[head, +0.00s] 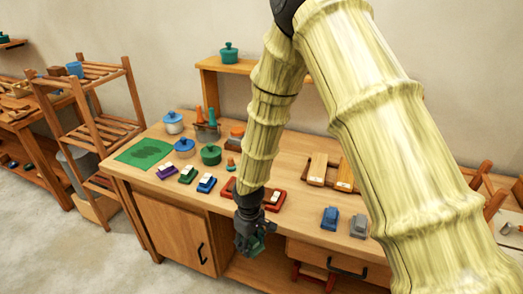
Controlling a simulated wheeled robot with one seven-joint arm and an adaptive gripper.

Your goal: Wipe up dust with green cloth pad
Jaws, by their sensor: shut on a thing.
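My gripper (249,243) hangs in front of the table's front edge, below the tabletop, pointing down. It is shut on a small dark green thing (259,241) that looks like the green cloth pad; the fingers hide much of it. A flat green mat (128,158) with a darker green patch lies at the table's left end, away from my gripper. I cannot tell whether that patch is dust. Another small green block with a white top (187,174) sits on the table between a purple one (166,170) and a blue one (206,184).
Red trays (273,200) lie near my arm. Blue (330,218) and grey (358,226) items stand farther right. A wooden rack (105,127) stands left. The floor (80,250) in front is clear.

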